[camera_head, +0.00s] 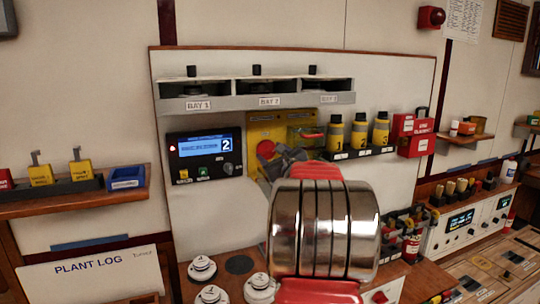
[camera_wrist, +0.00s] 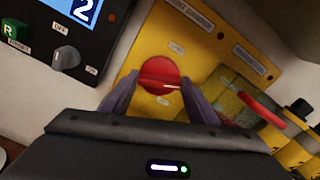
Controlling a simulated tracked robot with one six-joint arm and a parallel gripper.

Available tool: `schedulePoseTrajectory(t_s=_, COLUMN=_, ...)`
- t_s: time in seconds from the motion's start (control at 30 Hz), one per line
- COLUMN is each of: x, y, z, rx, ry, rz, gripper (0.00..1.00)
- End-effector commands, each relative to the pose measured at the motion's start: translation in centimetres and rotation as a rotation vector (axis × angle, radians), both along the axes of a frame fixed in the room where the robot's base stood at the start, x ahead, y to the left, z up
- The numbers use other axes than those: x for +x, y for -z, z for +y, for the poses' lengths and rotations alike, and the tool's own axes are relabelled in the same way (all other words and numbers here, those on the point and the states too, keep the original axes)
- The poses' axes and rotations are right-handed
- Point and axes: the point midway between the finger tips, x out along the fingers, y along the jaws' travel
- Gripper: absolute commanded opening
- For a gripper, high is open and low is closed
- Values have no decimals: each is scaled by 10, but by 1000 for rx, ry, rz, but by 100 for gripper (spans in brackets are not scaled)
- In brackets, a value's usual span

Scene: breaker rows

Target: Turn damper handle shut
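A yellow panel (camera_head: 258,128) is on the wall board, right of the blue-lit display unit. It carries a round red knob (camera_head: 266,150) with a pale line across it, seen clearly in the wrist view (camera_wrist: 159,75). To its right, a red bar handle (camera_wrist: 262,110) lies slanted across a greenish box (camera_wrist: 235,98); it also shows in the head view (camera_head: 312,135). The labels are too blurred to tell which is the damper handle. My gripper (camera_wrist: 162,88) is open, its fingers apart on either side of the round knob. I cannot tell whether they touch it.
The display unit (camera_head: 205,155) with "2" is close on the left. Yellow bottles (camera_head: 359,134) stand on a shelf to the right. The bay shelf (camera_head: 255,101) juts out above. White round detectors (camera_head: 203,268) sit on the counter below. My arm hides part of the counter.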

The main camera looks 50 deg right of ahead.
Motion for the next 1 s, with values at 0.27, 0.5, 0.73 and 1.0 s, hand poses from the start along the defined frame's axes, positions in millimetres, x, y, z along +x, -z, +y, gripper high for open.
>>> schedulePoseTrajectory(t_s=0.27, x=2, y=1, z=2, rx=3, ry=-5, rz=1, gripper=32)
schedulePoseTrajectory(t_s=0.5, x=2, y=2, z=2, rx=71, ry=-6, rz=-39, gripper=32)
schedulePoseTrajectory(t_s=0.73, x=2, y=2, z=2, rx=204, ry=-7, rz=-117, gripper=32)
schedulePoseTrajectory(t_s=1.0, x=2, y=2, z=2, rx=340, ry=-8, rz=-197, gripper=32)
